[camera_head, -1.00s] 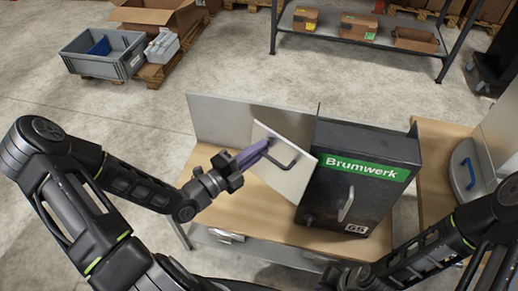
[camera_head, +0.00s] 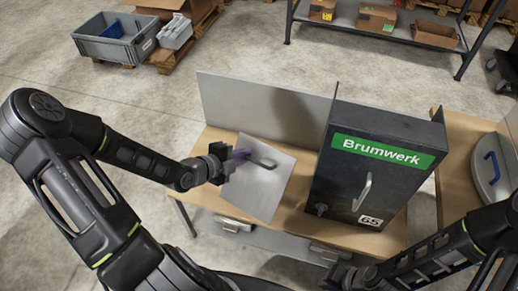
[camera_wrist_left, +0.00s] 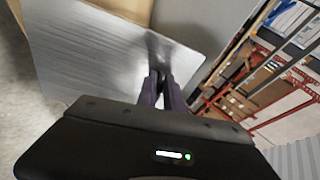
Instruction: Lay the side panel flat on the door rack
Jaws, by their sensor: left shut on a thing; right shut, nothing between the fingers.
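The side panel (camera_head: 262,190) is a pale grey metal sheet with a dark bar handle (camera_head: 262,161). In the head view it is above the left part of the wooden bench, tilted; I cannot tell whether it touches. My left gripper (camera_head: 239,157), with purple fingers, is shut on the panel at its handle. The panel also fills the upper left of the left wrist view (camera_wrist_left: 105,50), beyond the closed fingers (camera_wrist_left: 160,88). My right gripper (camera_head: 328,282) is shut and empty at the bottom edge, partly cut off. I cannot pick out the door rack with certainty.
A black Brumwerk cabinet (camera_head: 362,180) stands on the bench right of the panel. An upright grey plate (camera_head: 225,105) stands behind. A rounded grey piece with a blue handle (camera_head: 492,165) is at far right. A grey crate (camera_head: 110,45) and a shelf (camera_head: 385,28) are farther back.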

